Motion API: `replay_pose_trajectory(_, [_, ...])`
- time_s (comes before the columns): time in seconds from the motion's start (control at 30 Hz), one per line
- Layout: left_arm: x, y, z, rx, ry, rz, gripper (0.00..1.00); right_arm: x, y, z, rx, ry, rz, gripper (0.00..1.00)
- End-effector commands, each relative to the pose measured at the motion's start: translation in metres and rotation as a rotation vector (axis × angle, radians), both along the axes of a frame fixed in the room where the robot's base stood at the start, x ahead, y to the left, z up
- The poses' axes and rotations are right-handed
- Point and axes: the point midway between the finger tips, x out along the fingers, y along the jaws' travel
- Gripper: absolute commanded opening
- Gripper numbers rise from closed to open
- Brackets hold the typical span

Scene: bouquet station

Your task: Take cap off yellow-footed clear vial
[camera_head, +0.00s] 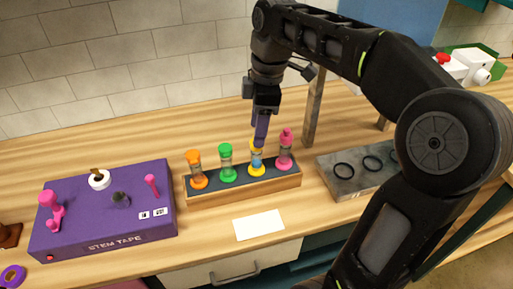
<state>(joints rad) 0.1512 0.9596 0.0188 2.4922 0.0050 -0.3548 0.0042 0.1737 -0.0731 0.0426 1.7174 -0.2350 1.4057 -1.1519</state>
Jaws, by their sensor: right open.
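The clear vial with a yellow foot (257,170) stands upright in a wooden rack (248,192), between the green-footed and the pink-footed vials. Its yellow cap (254,144) shows only in part behind my right gripper. My right gripper (260,141) points down from above, with its fingers at the height of the cap. The fingers are open; whether they touch the cap or the vial cannot be made out. My left gripper is not in view.
In the same rack stand an orange vial (197,170), a green vial (227,163) and a pink vial (285,151), close by. A purple stem tape box (103,228) is at left. A grey block with dark rings (345,185) is at right. A white card (259,225) lies in front.

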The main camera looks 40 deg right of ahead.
Motion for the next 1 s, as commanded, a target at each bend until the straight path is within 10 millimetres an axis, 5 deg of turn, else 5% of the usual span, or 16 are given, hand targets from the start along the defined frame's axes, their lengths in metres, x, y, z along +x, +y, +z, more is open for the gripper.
replay_pose_trajectory(0.2, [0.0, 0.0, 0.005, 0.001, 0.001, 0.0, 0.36, 0.001, 0.002, -0.019, 0.0, 0.002, 0.0, 0.51])
replay_pose_trajectory(0.77, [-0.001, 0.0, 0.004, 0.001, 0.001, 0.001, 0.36, 0.001, 0.002, -0.019, 0.0, 0.001, 0.0, 0.51])
replay_pose_trajectory(1.0, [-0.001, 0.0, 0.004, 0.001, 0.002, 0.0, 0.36, 0.001, 0.002, -0.018, 0.0, 0.001, 0.0, 0.32])
